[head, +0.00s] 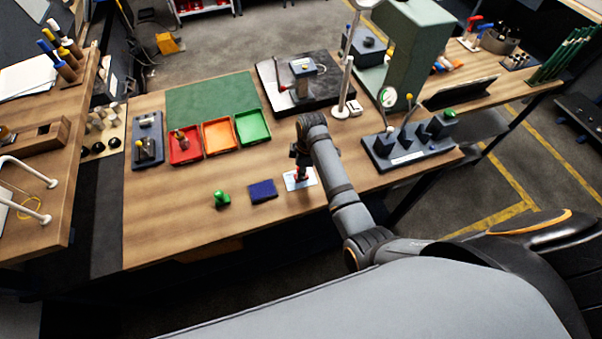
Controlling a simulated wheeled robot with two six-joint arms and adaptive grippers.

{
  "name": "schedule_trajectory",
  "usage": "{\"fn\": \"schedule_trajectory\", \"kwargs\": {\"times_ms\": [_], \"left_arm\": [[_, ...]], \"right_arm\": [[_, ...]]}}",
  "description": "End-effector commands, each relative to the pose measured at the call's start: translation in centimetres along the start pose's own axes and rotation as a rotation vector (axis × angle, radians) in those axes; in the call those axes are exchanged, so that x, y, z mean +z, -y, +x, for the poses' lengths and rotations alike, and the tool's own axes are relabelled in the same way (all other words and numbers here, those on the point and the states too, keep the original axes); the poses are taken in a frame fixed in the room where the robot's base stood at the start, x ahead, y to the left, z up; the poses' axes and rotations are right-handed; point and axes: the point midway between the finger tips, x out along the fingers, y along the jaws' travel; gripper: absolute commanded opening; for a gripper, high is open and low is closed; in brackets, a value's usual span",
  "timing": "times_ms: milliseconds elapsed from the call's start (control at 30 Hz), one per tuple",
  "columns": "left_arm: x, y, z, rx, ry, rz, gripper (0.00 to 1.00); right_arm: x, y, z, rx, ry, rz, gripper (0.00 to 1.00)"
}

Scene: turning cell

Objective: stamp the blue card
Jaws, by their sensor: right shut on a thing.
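A flat dark blue square (263,190) lies near the front of the bench; whether it is the blue card or an ink pad I cannot tell. Right of it lies a pale, bluish-white card (291,183). My right gripper (301,169) points down over this pale card and is shut on a small red thing, seemingly a stamp (302,175). It is at or just above the card; contact is too small to tell. A green stamp-like piece (221,199) stands left of the dark blue square. My left gripper is not in view.
Red (186,158), orange (219,151) and green (268,138) trays stand behind, before a green mat (212,94). A dark fixture plate (410,157) lies right of my right arm. A black plate (265,75) with a device is at the back. The front-left bench is clear.

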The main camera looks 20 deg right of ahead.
Motion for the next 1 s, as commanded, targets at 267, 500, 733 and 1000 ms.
{"fn": "schedule_trajectory", "kwargs": {"times_ms": [267,500,733,1000], "left_arm": [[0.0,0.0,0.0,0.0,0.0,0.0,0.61],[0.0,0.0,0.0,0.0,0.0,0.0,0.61],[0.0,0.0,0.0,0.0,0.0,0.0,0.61],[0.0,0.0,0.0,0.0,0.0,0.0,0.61]], "right_arm": [[-0.4,-0.1,-2.7,0.002,-0.002,0.0,0.05],[-0.7,-0.1,-4.7,0.003,-0.002,0.0,0.05],[-0.7,-0.1,-5.0,0.001,-0.001,0.0,0.05],[-0.7,-0.1,-4.9,0.001,-0.001,0.0,0.05]]}}
